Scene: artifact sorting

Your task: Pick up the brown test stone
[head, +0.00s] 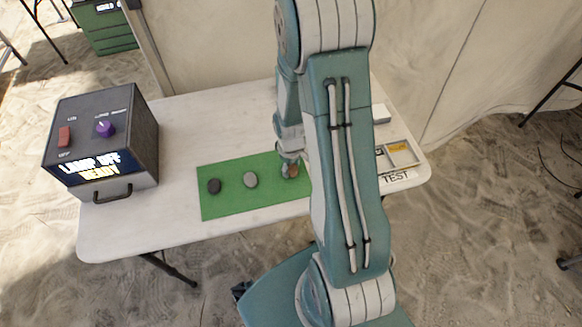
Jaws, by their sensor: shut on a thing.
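The brown stone (294,171) is at the right part of the green mat (235,203), partly hidden by my gripper and arm. My gripper (289,172) points down over the mat and is shut on the brown stone. The stone appears at or just above the mat; I cannot tell whether it touches it. A dark stone (214,186) lies at the left of the mat, and a grey stone (250,180) lies in the middle.
A dark lamp box (103,140) with a red switch and purple knob stands at the table's left. A tray (402,154) by the TEST label sits at the right, partly behind my arm. The white table (190,120) is clear behind the mat.

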